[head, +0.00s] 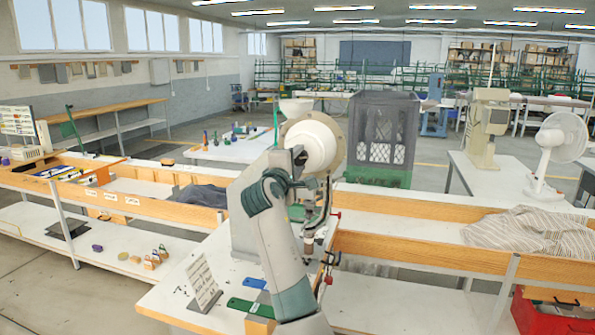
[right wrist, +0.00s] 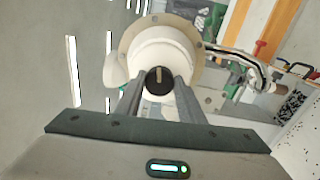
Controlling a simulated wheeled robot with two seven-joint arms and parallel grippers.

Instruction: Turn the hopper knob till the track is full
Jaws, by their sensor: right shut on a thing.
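The hopper (head: 318,137) is a cream-white drum with a tan rim on the eyelet press, and it fills the upper middle of the right wrist view (right wrist: 160,48). Its black round knob (right wrist: 159,80) with a pale pointer mark faces my right wrist camera. My right gripper (right wrist: 158,84) is shut on the knob, one finger on each side. In the head view my right gripper (head: 300,157) reaches the hopper's front and hides the knob. A thin curved track (head: 322,214) runs down from the hopper; its fill is too small to tell. My left gripper is out of view.
A card with writing (head: 203,284) stands on the white table at the lower left of the press. Green-handled tools (head: 250,307) lie beside it. A striped cloth (head: 528,232) lies on the right bench, and a red crate (head: 550,314) stands at the lower right.

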